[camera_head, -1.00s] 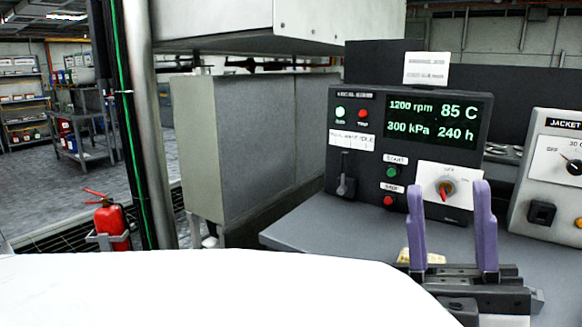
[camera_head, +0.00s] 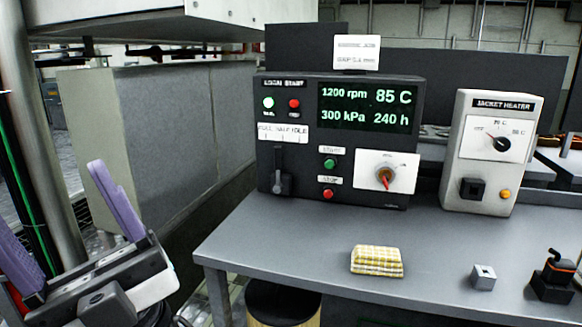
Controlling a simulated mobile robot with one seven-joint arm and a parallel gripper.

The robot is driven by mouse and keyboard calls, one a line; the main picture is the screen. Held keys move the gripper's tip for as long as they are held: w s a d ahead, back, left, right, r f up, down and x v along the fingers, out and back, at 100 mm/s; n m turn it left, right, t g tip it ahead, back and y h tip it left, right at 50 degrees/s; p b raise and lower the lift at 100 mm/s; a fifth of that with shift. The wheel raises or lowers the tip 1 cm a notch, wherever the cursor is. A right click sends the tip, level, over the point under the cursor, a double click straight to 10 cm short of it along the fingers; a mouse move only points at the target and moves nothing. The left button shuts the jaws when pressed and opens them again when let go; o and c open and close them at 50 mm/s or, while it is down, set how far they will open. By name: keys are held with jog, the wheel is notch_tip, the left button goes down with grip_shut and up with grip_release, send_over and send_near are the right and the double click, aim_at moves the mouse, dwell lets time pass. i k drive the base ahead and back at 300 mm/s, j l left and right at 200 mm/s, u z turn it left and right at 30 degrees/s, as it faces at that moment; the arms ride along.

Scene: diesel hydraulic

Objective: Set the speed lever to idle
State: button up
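The speed lever (camera_head: 280,181) is a grey handle in a vertical slot at the lower left of the black control panel (camera_head: 262,120). Its handle sits low in the slot, under a white label (camera_head: 283,133) that reads FULL, HALF, IDLE from left to right. The panel display (camera_head: 367,107) reads 1200 rpm, 85 C, 300 kPa and 240 h. My gripper (camera_head: 66,210), with two purple fingers, is at the lower left, left of the bench and apart from the lever. Its fingers are spread with nothing between them.
The grey bench (camera_head: 320,235) holds a yellow checked cloth (camera_head: 377,261), a small metal cube (camera_head: 483,277), a black device with an orange top (camera_head: 555,274) and the jacket heater box (camera_head: 491,153). A round stool (camera_head: 281,303) stands under the bench. A grey cabinet (camera_head: 165,150) is left of it.

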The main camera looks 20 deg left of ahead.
aim_at(279, 187)
jog(key=u, duration=0.75)
jog(key=i+j, duration=0.35)
jog(key=j, duration=0.15)
jog(key=i+j, duration=0.3)
jog(key=j, duration=0.25)
jog(key=u, duration=0.05)
